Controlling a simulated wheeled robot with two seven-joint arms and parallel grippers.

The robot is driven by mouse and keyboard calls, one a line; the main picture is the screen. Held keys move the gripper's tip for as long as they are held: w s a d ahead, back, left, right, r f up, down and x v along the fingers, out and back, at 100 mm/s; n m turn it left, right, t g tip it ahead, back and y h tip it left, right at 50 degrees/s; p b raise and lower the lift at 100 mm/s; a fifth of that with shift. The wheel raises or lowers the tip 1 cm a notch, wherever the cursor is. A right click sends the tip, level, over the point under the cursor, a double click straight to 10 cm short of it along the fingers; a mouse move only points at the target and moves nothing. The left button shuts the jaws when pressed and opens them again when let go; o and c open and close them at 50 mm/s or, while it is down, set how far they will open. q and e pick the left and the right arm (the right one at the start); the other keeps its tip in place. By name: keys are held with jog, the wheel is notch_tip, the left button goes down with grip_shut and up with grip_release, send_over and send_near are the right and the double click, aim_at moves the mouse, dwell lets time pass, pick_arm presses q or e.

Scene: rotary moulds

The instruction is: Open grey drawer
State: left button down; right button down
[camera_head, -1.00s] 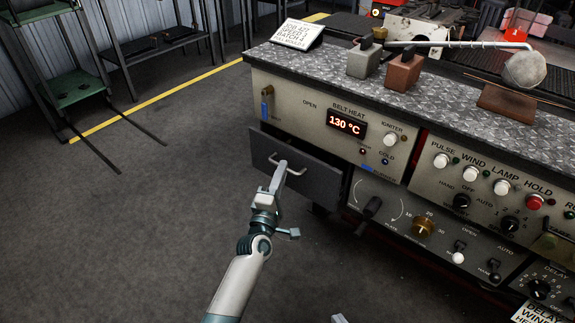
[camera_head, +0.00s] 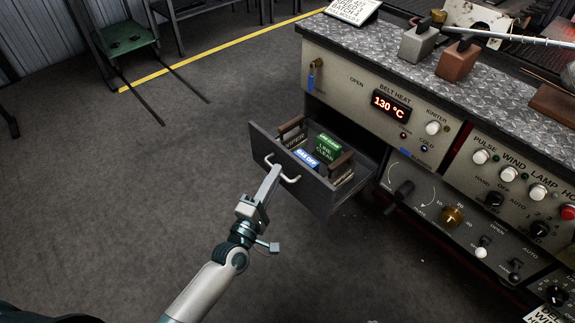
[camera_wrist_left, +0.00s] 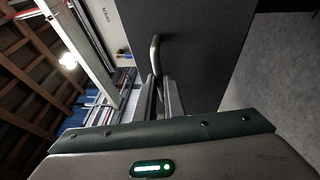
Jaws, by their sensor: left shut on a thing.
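The grey drawer (camera_head: 322,198) stands pulled well out of the left end of the control cabinet in the head view. Inside it show a green box (camera_head: 327,147) marked "LINE CLEAR", a blue-and-white "GAS OFF" tag (camera_head: 306,158) and brown-topped items. My left gripper (camera_head: 271,179) is shut on the drawer's curved metal handle (camera_head: 290,179) at the front panel. The left wrist view shows the handle (camera_wrist_left: 155,55) between the two fingers, against the dark drawer front (camera_wrist_left: 200,50). My right gripper is not in view.
The cabinet (camera_head: 345,70) carries a "130 °C" display, knobs and switches. Grey (camera_head: 418,42) and brown (camera_head: 458,60) blocks stand on its metal top. A green-seated stand (camera_head: 127,38) is at the back left. The floor left of the drawer is clear.

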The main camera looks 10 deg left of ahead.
pick_arm(q)
jog(key=shift+s+a, duration=0.75)
jog(key=shift+s, duration=0.3)
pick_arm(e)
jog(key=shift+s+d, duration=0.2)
pick_arm(q)
jog(key=c, duration=1.8)
grip_release()
jog(key=shift+c, duration=0.2)
